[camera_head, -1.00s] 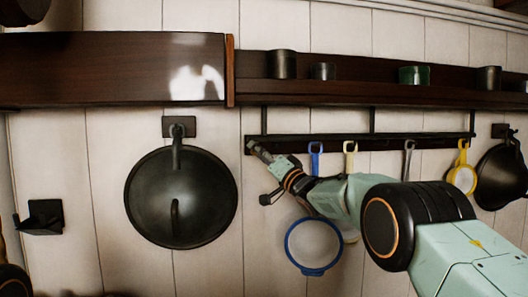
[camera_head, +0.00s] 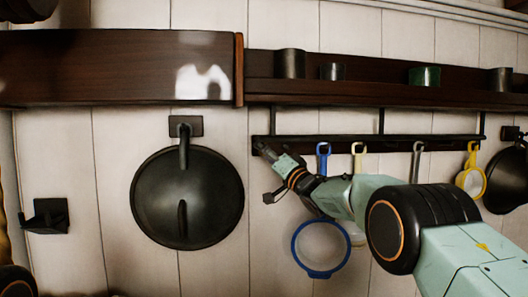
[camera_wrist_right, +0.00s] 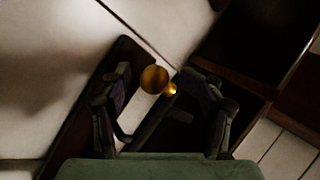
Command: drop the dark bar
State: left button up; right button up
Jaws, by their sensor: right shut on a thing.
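My right gripper (camera_head: 268,173) is in front of the wall, by the left end of the dark hook rail (camera_head: 400,143) under the shelf. In the right wrist view its two fingers (camera_wrist_right: 160,98) stand on either side of a slim dark bar (camera_wrist_right: 153,120), and it is shut on it. A round gold-coloured piece (camera_wrist_right: 154,79) shows near the bar's far end; I cannot tell if it belongs to the bar. In the head view the bar cannot be told apart from the dark rail and fingers. My left gripper is out of view.
Blue (camera_head: 320,275) and yellow (camera_head: 471,182) strainers hang from the rail. Cups (camera_head: 290,64) stand on the shelf (camera_head: 350,95) above. An empty black bracket (camera_head: 45,217) is at far left.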

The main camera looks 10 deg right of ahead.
jog(key=shift+d+f, duration=0.25)
jog(key=v, duration=1.1)
jog(key=shift+s, duration=0.6)
jog(key=shift+w+r, duration=0.1)
jog(key=shift+w+f+x, duration=0.1)
jog(key=shift+f+x, duration=0.05)
jog(key=shift+x, duration=2.55)
jog(key=shift+w+f+x, duration=0.1)
jog(key=shift+f+x, duration=0.05)
jog(key=shift+x, duration=2.6)
jog(key=shift+d, duration=0.15)
